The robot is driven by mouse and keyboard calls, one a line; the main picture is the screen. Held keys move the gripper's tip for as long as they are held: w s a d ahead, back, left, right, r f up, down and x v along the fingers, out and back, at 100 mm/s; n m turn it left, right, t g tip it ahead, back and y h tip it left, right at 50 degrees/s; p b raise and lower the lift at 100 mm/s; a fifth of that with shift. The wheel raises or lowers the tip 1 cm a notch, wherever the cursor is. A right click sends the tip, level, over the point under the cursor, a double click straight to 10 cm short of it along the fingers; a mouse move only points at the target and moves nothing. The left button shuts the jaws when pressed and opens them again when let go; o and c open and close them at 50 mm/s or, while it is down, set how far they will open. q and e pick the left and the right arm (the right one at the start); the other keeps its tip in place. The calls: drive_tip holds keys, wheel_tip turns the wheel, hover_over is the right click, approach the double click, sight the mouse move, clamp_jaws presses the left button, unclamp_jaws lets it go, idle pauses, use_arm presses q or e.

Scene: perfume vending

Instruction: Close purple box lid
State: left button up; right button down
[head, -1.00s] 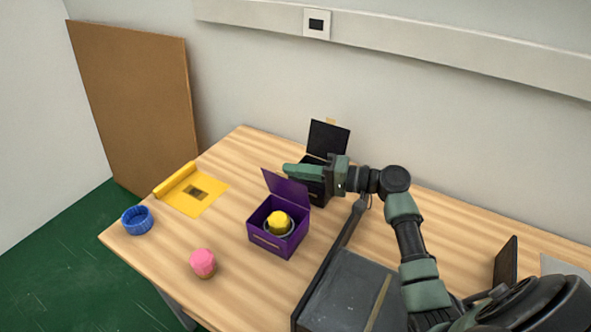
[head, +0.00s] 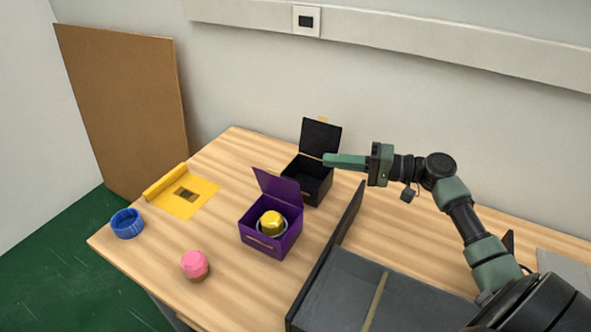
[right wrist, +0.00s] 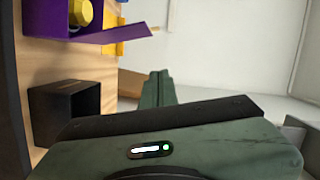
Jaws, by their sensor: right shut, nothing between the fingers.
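The purple box (head: 267,240) stands on the wooden table with its lid (head: 277,187) open and raised at the back. A yellow-topped bottle (head: 271,222) sits inside it. In the right wrist view the purple lid (right wrist: 112,36) shows at the upper left, with the yellow bottle top (right wrist: 81,12) beside it. My right gripper (head: 326,159) is shut and empty, pointing left, at the open black box to the right of and behind the purple box. It is apart from the purple lid. My left gripper is not in view.
The black box (head: 306,184) has its lid (head: 321,138) up. A grey bin (head: 345,290) with a dark raised flap stands at front right.

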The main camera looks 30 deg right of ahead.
drive_tip(key=p, duration=0.6)
hover_over(287, 193)
drive_tip(key=shift+w+d+f, duration=0.15)
drive_tip(key=shift+d+f, duration=0.05)
drive_tip(key=shift+f, duration=0.45)
drive_tip(key=shift+a+f, duration=0.1)
